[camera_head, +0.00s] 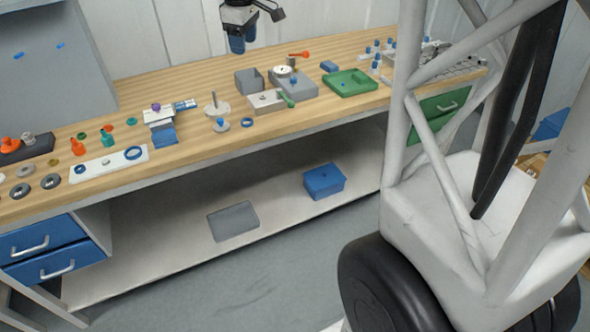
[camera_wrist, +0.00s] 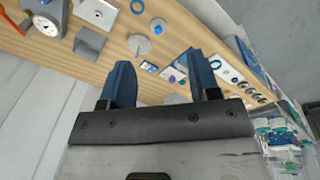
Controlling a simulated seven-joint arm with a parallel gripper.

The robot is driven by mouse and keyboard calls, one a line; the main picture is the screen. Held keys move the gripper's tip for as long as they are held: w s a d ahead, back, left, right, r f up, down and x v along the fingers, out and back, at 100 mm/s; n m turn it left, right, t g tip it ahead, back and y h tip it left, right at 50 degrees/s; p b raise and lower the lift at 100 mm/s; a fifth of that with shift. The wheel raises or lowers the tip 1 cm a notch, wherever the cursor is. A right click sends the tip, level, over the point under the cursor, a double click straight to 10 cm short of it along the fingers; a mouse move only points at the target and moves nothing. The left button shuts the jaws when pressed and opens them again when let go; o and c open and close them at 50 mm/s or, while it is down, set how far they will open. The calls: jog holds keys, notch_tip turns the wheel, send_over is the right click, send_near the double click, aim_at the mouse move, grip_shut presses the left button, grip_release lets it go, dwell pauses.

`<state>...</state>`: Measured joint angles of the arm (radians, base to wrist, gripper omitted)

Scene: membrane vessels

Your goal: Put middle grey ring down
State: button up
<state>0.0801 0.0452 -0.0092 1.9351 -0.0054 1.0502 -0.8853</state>
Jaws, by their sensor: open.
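My gripper (camera_head: 244,38) is open and hangs above the back of the bench, well clear of its top. Its two blue fingers (camera_wrist: 166,90) show in the wrist view with nothing between them. Dark grey rings (camera_head: 50,181) (camera_head: 20,191) lie flat at the bench's left end, apart from my gripper. A lighter grey ring (camera_head: 25,171) lies behind them. In the wrist view a row of small grey rings (camera_wrist: 262,99) lies on the right. I cannot tell which one is the middle grey ring.
A white plate (camera_head: 91,172) with a blue ring (camera_head: 134,153) lies on the left. A post on a round base (camera_head: 215,110), a grey open box (camera_head: 250,82) and a green tray (camera_head: 350,86) stand farther right. Bare wood runs along the front edge.

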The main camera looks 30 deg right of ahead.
jog(key=s+a+f+m, duration=0.1)
jog(key=s+f+m, duration=0.1)
jog(key=s, duration=1.1)
jog(key=s+a+f+m, duration=0.2)
jog(key=s+f+m, duration=0.1)
jog(key=s, duration=1)
jog(key=s+a+f+m+t, duration=0.1)
jog(key=s+a+f+m, duration=0.1)
jog(key=s, duration=1.1)
jog(key=shift+s+f+m, duration=0.2)
jog(key=shift+f+m, duration=0.5)
jog(key=shift+m, duration=0.5)
